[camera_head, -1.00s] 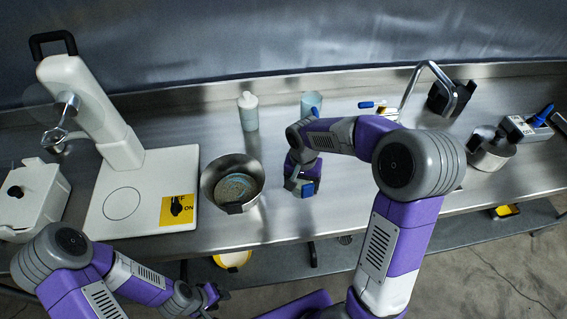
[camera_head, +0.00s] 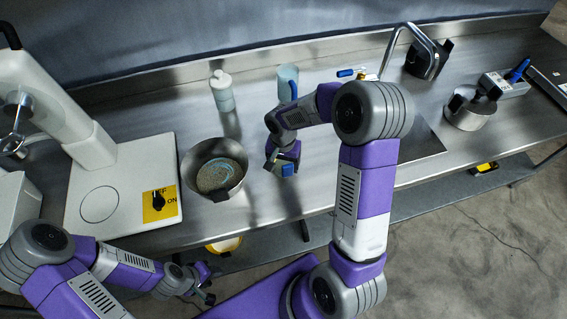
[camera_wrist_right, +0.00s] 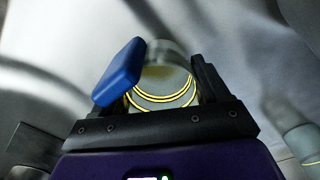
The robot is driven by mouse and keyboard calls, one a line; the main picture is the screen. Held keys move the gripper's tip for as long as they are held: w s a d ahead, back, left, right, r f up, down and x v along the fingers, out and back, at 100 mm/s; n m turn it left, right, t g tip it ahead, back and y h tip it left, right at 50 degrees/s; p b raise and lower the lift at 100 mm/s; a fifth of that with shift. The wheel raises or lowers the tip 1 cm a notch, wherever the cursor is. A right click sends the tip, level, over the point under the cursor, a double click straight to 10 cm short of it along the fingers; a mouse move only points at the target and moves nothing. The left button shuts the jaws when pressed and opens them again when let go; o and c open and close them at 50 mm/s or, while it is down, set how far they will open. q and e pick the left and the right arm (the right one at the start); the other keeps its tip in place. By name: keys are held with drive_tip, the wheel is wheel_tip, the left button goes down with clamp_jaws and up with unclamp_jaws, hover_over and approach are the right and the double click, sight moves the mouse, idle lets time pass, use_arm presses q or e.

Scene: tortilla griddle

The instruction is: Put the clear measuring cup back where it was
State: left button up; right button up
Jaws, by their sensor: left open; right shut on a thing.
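In the right wrist view, a clear cup (camera_wrist_right: 165,88) with yellow rings sits between the fingers of my right gripper (camera_wrist_right: 165,95), which is shut on it. A blue piece (camera_wrist_right: 119,72) sticks up beside the left finger. In the head view my right gripper (camera_head: 284,160) hangs over the counter, right of the steel bowl, with the blue piece (camera_head: 287,171) at its tip. The cup is mostly hidden there, and I cannot tell whether it touches the counter. My left gripper (camera_head: 207,284) is open and empty, low in front of the counter edge.
The steel bowl (camera_head: 239,182) with grainy contents stands left of my right gripper. A pale bottle (camera_head: 222,92) and a translucent bluish cup (camera_head: 287,82) stand behind. A mixer (camera_head: 140,195) is at left, a steel pot (camera_head: 472,112) at right. Bare counter lies right of the bowl.

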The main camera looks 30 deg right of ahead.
drive_tip(key=shift+f, duration=0.1)
drive_tip(key=shift+f, duration=0.15)
drive_tip(key=o, duration=1.2)
drive_tip(key=shift+w+r, duration=0.1)
drive_tip(key=shift+r, duration=0.4)
wheel_tip(320, 180, up, 11)
drive_tip(key=shift+a+r+p, duration=0.1)
drive_tip(key=shift+r+p, duration=0.1)
drive_tip(key=shift+p, duration=0.75)
